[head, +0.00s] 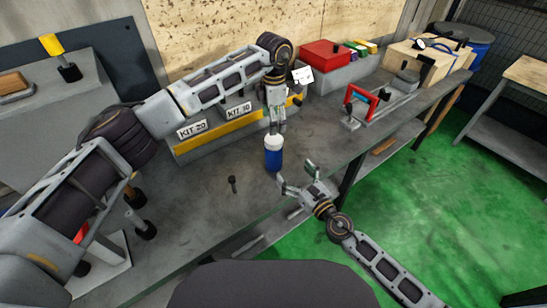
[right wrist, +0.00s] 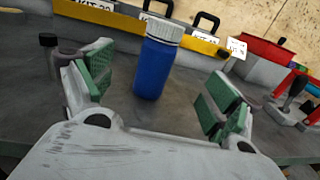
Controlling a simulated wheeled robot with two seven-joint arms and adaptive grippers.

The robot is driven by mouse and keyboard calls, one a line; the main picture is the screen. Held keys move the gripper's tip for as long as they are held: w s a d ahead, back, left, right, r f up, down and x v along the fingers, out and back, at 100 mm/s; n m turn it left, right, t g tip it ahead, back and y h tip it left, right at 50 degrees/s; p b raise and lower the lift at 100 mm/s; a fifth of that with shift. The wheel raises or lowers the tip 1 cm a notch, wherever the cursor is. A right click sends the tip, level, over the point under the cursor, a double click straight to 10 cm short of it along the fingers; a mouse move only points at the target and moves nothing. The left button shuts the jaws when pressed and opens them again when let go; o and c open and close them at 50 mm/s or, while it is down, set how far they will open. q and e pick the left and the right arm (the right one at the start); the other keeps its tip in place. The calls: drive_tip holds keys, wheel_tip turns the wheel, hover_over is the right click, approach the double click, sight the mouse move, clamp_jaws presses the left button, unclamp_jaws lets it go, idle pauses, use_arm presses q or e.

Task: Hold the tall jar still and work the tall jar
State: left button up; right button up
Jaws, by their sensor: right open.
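The tall jar (head: 273,160) has a blue body and a white ribbed lid (head: 274,141), and stands upright on the grey bench. My left gripper (head: 275,129) points down over the lid in the head view. Its finger opening is too small to tell. In the right wrist view the lid (right wrist: 165,30) shows no fingers on it. My right gripper (head: 295,177) is open at the bench's front edge, to the right of the jar. In the right wrist view the jar (right wrist: 155,68) stands beyond and between its green-padded fingers (right wrist: 158,88), apart from both.
A yellow-edged rack labelled KIT 20 and KIT 30 (head: 215,132) stands behind the jar. A red box (head: 325,54) and a red-handled tool (head: 367,98) are at the back right. Bare bench lies around the jar.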

sight(277, 152)
drive_tip(key=shift+w+a, duration=0.15)
drive_tip(key=shift+w, duration=0.05)
drive_tip(key=shift+x, duration=6.7)
